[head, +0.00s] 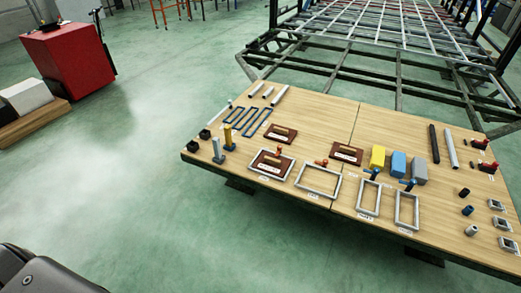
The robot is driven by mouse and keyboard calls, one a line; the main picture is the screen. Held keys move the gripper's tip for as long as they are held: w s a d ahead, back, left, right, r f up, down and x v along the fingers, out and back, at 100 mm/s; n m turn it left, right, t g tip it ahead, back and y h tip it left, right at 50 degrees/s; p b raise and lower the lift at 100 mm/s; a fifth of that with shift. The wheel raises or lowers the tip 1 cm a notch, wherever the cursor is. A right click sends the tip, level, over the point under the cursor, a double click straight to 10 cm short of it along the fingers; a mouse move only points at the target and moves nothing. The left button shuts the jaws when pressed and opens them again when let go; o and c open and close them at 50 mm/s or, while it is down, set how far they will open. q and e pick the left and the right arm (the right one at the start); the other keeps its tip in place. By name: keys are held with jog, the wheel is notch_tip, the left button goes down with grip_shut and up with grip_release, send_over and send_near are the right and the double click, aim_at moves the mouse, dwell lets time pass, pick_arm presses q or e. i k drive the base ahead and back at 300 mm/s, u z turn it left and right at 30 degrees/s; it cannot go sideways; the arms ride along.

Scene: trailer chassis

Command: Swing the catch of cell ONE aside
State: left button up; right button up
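A row of grey rectangular frames stands along the near side of the wooden table. One frame (258,169) holds a dark red block with a light bar. The second frame (300,186) looks empty, as do the third frame (360,198) and the fourth frame (397,210). A red catch (322,162) sits at the second frame's far edge and another red catch (279,150) at the first's. Blue catches (373,173) (408,184) sit at the other two. Small labels lie in front, too small to read, so I cannot tell which is cell ONE. Neither gripper shows.
On the table (230,188) are two more dark red blocks (284,135) (346,153), yellow (377,157), blue (398,164) and grey blocks (419,172), blue frames, rods and posts. A metal chassis (345,70) stands behind.

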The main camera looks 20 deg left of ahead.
aim_at(279, 148)
jog(key=u, duration=0.4)
jog(key=k, duration=0.45)
jog(key=u, duration=0.75)
jog(key=i, duration=1.15)
